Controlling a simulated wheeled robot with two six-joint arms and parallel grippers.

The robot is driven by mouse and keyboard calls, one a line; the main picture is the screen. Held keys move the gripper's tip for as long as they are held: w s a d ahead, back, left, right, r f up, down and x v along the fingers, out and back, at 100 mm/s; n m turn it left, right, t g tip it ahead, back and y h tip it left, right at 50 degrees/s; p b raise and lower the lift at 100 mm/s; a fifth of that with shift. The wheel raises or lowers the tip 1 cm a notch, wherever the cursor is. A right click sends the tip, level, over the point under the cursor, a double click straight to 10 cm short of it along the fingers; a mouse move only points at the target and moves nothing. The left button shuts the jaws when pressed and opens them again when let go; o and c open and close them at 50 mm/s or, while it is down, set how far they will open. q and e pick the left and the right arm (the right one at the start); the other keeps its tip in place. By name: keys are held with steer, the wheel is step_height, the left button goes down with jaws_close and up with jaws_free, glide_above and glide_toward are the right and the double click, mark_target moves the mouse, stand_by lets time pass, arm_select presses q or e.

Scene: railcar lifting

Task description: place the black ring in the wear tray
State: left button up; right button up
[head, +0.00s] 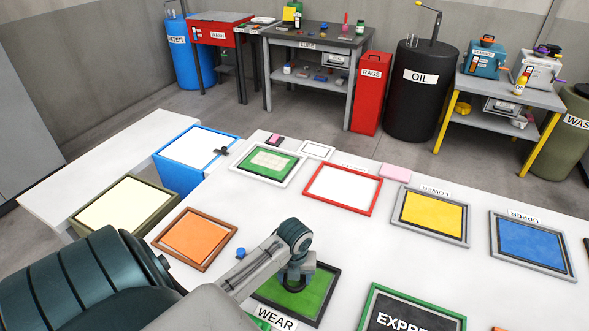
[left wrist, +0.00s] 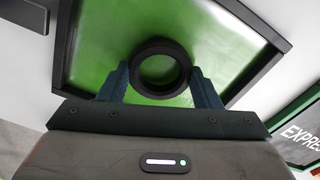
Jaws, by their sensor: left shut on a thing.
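The black ring (left wrist: 160,68) is between the two fingers of my left gripper (left wrist: 162,85) in the left wrist view, over the green surface of the wear tray (left wrist: 100,45). My left gripper is shut on the ring. In the head view my left gripper (head: 295,282) points down over the wear tray (head: 318,298), a dark-framed green tray with a WEAR label. The ring is low, at or close to the tray floor; I cannot tell whether it touches. My right gripper is not in view.
An orange tray (head: 195,238) and a blue knob-like piece (head: 241,253) lie to the left. The EXPRESS board (head: 410,315) is to the right. Red-framed (head: 342,188), yellow (head: 432,213) and blue (head: 533,246) trays lie further back. White table shows between them.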

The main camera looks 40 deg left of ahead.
arm_select(q)
steer(key=shift+f, duration=0.25)
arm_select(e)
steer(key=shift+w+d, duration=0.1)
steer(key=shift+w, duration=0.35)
arm_select(q)
steer(key=o, duration=1.1)
steer(key=shift+c, duration=0.2)
step_height(320, 180, up, 8)
steer(key=shift+w+r+b, duration=0.1)
steer(key=shift+r+b, duration=0.1)
steer(key=shift+b, duration=0.7)
step_height(320, 180, up, 4)
steer(key=p, duration=0.3)
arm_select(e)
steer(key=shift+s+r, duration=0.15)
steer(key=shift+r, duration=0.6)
arm_select(q)
steer(key=shift+f, duration=0.1)
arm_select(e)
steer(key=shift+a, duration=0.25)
